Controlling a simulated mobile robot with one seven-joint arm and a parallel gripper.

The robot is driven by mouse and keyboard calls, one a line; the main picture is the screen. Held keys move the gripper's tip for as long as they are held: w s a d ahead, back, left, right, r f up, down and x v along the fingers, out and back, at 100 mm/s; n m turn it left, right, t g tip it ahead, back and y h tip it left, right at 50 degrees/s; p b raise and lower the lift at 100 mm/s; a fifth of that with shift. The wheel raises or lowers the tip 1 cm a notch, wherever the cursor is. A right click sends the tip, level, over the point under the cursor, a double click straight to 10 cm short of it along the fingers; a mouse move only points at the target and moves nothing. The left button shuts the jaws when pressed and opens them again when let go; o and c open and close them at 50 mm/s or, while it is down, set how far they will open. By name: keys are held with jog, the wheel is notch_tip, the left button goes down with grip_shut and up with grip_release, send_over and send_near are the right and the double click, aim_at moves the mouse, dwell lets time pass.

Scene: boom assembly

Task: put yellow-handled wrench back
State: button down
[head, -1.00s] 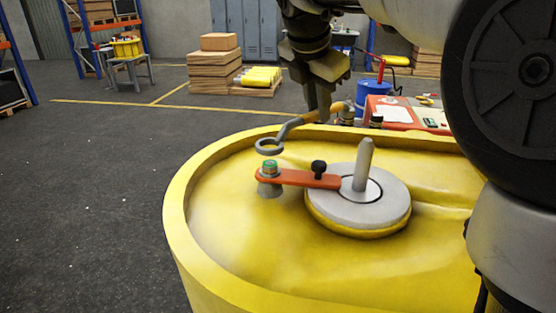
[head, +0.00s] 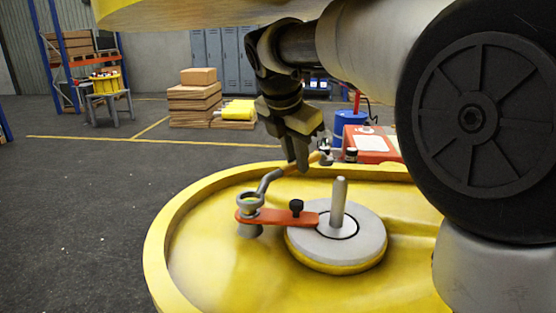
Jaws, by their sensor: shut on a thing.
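The yellow-handled wrench (head: 270,180) has a grey ring end and a bent grey shaft. Its yellow handle is mostly hidden by my gripper (head: 298,163), which is shut on it. The ring end is at the green-topped nut (head: 250,199) and appears to sit around it; whether it is fully seated cannot be told. The nut stands at the left end of an orange-red link (head: 275,217). My gripper hangs over the far part of the yellow drum-like base (head: 200,270).
A grey disc with an upright pin (head: 339,205) and a black knob (head: 297,206) are close to the wrench. A red workbench (head: 372,145) and a blue barrel (head: 350,122) stand behind. A yellow part (head: 210,12) crosses the top.

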jog(key=b, duration=0.2)
jog(key=w+b, duration=0.1)
jog(key=b, duration=0.1)
jog(key=w+b, duration=0.1)
jog(key=b, duration=0.1)
jog(key=shift+a+f+t, duration=0.3)
jog(key=shift+f+t, duration=0.05)
jog(key=shift+t, duration=0.05)
jog(key=shift+s+f, duration=0.1)
jog(key=shift+s, duration=0.05)
